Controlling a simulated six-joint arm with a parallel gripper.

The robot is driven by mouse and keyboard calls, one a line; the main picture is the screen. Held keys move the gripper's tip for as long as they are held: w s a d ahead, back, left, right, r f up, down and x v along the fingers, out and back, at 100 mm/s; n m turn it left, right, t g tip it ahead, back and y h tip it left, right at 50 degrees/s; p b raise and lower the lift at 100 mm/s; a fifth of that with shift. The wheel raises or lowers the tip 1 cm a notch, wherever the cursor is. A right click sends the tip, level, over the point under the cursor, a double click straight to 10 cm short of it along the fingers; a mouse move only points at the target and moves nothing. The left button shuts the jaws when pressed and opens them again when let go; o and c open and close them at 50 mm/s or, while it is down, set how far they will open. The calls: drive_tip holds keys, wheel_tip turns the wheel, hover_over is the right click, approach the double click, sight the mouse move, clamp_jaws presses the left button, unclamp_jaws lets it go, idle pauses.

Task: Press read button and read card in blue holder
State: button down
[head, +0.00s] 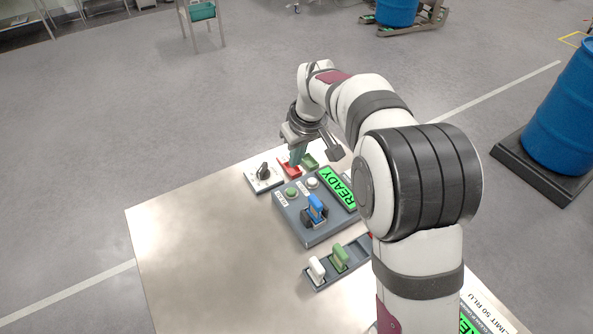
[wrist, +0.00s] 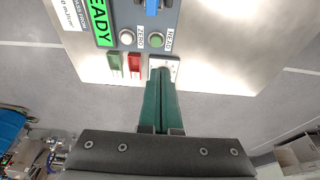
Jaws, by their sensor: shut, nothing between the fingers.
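The grey-blue instrument panel (head: 320,224) lies on the table with a lit green screen (head: 338,188) reading READY. A green button (head: 291,192) and a white button (head: 312,183) sit on it. In the wrist view, the green button (wrist: 156,41) is labelled READ and the white button (wrist: 126,37) ZERO. A blue piece (head: 317,207) stands upright in a dark holder on the panel; its end shows in the wrist view (wrist: 153,7). I cannot make out a card. My gripper (wrist: 160,72) is shut and empty, teal fingers together, beyond the READ button and apart from it.
A white plate with a black knob (head: 264,170) lies left of the panel. A red tray (head: 290,169) and a green tray (head: 310,160) lie behind it. A grey rack (head: 340,263) in front holds white and green pieces. The table's left side (head: 200,250) is clear.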

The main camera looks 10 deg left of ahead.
sight(289, 193)
drive_tip(key=x, duration=1.3)
drive_tip(key=shift+s+d+f, duration=0.2)
drive_tip(key=shift+s+d, duration=0.2)
drive_tip(key=shift+f, duration=0.4)
